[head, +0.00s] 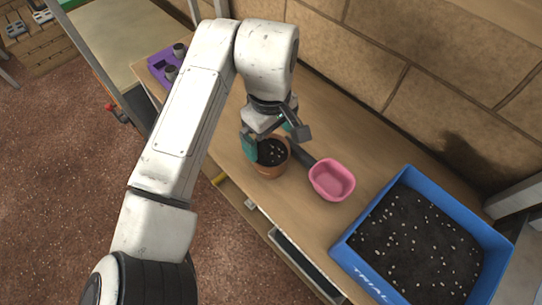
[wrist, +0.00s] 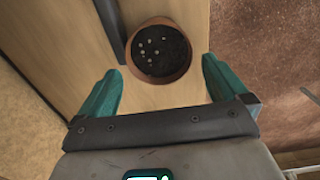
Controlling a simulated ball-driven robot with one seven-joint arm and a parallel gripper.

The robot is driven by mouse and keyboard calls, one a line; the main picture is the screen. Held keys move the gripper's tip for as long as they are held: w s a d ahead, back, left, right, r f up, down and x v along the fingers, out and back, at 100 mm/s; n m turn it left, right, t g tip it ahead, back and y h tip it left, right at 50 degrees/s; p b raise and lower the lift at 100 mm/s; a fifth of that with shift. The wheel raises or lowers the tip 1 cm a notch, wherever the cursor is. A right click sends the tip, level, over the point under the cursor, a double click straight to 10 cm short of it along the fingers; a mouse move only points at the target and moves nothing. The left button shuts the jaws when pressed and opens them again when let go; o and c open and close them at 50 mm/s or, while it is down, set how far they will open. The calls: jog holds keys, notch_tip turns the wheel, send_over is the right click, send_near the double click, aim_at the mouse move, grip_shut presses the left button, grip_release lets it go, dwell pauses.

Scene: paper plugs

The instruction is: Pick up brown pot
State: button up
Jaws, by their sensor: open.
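The brown pot (head: 271,168) stands upright on the wooden bench, filled with dark soil with several pale bits on top. In the wrist view the pot (wrist: 160,76) is seen from above, ahead of the fingertips and roughly midway between them. My gripper (head: 270,140) is just above and behind the pot in the head view, partly covering its upper left rim. Its two teal fingers (wrist: 160,82) are spread wide with nothing between them. I cannot tell the exact height of the fingertips over the rim.
A pink tub (head: 332,181) stands right of the pot. A dark bar (head: 299,152) lies close beside the pot. A blue tray (head: 357,236) of soil stands farther right. A purple holder (head: 158,66) with dark cups is at the far left. A brick wall (head: 420,70) backs the bench.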

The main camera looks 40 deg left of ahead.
send_over(270, 164)
jog(key=shift+f, duration=2.65)
jog(key=c, duration=1.1)
jog(key=shift+r, duration=0.1)
